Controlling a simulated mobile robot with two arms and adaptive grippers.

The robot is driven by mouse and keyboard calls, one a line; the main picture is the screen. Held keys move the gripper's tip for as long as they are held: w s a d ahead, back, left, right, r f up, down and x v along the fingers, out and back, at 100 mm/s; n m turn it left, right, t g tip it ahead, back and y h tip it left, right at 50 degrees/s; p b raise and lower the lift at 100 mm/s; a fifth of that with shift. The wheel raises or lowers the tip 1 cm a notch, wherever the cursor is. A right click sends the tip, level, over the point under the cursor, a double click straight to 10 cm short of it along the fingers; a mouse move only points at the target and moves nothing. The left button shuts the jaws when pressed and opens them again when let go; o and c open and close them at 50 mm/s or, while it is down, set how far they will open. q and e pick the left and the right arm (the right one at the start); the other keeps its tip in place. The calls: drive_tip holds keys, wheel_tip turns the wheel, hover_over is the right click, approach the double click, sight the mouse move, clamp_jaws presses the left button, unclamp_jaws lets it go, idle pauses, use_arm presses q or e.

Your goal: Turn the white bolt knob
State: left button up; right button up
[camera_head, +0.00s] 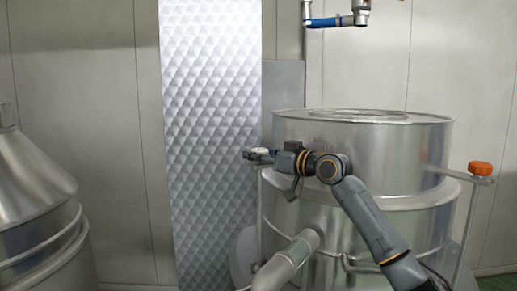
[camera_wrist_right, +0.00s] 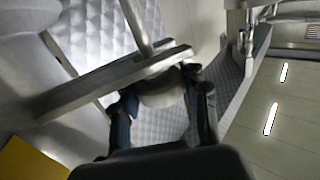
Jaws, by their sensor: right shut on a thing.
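The white bolt knob (camera_head: 262,151) sits on a metal bracket at the left side of the big steel tank. In the right wrist view the knob (camera_wrist_right: 163,96) is a pale rounded piece under a metal bar (camera_wrist_right: 115,80). My right gripper (camera_head: 266,155) reaches it from the right, with its arm in front of the tank. In the wrist view its two dark fingers (camera_wrist_right: 162,103) are on either side of the knob, shut on it. Part of the knob is hidden by the gripper in the head view. My left gripper is not in view.
The steel tank (camera_head: 360,150) stands behind my right arm. An orange knob (camera_head: 480,168) is on a bracket at its right side. A pipe (camera_head: 288,262) juts out below my gripper. Another steel vessel (camera_head: 35,190) is at the left. A blue-handled pipe fitting (camera_head: 335,21) hangs above.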

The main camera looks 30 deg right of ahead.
drive_tip(key=shift+a+f+n+g+y, duration=0.1)
drive_tip(key=shift+f+n+g+y, duration=0.2)
drive_tip(key=shift+n+g+y, duration=0.5)
drive_tip(key=shift+w+a+f+y, duration=0.1)
drive_tip(key=shift+f+y, duration=0.1)
drive_tip(key=shift+y, duration=0.1)
drive_tip(key=o, duration=1.2)
drive_tip(key=shift+r, duration=0.1)
drive_tip(key=shift+d+r+t, duration=0.1)
drive_tip(key=shift+d+t, duration=0.15)
drive_tip(key=shift+t, duration=0.05)
drive_tip(key=shift+s, duration=0.2)
drive_tip(key=v, duration=0.7)
drive_tip(key=shift+s+d, duration=0.1)
